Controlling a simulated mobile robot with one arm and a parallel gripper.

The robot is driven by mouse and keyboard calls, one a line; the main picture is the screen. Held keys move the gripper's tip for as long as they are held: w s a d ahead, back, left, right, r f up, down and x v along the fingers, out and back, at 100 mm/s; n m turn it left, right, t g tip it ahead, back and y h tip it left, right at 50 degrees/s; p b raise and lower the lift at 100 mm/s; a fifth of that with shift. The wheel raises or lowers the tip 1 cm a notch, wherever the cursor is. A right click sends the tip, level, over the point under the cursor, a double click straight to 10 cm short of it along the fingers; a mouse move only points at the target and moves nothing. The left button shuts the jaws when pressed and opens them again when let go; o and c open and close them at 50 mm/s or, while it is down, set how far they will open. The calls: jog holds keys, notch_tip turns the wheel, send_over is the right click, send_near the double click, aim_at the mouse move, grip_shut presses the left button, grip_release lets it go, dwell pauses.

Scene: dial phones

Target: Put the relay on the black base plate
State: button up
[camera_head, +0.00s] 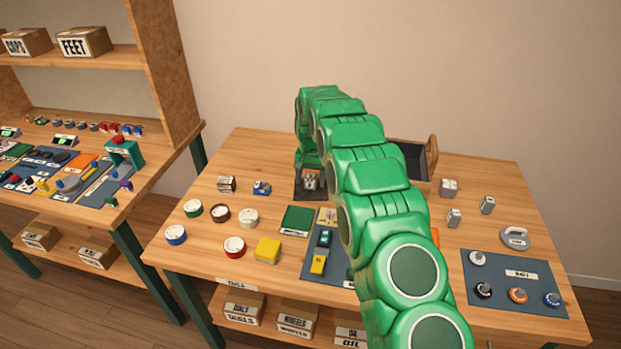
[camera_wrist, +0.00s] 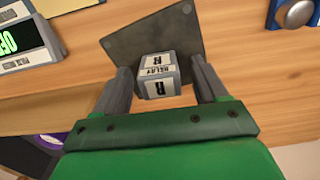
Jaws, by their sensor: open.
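The relay (camera_wrist: 158,75) is a small grey block with white labels reading "RELAY" and "R". It sits between the two fingers of my gripper (camera_wrist: 162,68) in the wrist view, with slim gaps beside it. The black base plate (camera_wrist: 125,42) is a dark flat square behind and under the relay in that view. In the head view the plate (camera_head: 301,195) lies at the table's back middle, with my gripper (camera_head: 311,178) low over it. My gripper is open. The relay's underside is hidden, so I cannot tell whether it rests fully on the plate.
A dark-lined box (camera_head: 412,160) stands to the right behind my arm. Several grey blocks (camera_head: 449,188) and a blue mat (camera_head: 515,300) lie to the right.

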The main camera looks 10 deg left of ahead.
aim_at(311, 176)
jog(key=shift+r, duration=0.15)
notch_tip(311, 176, up, 11)
jog(key=s+d+r, duration=0.8)
jog(key=s+d, duration=0.3)
jog(key=s+d+r, duration=0.8)
jog(key=s+d, duration=0.2)
jog(key=d, duration=0.1)
jog(key=s+d+f, duration=0.1)
jog(key=s+d, duration=0.2)
jog(key=s, duration=0.8)
jog(key=s+d+f+g, duration=0.1)
jog(key=s+d, duration=0.3)
jog(key=s, duration=0.8)
jog(key=s+d+f, duration=0.1)
jog(key=s+d, duration=0.3)
jog(key=s, duration=0.8)
jog(key=shift+f+g, duration=0.25)
jog(key=shift+g, duration=0.15)
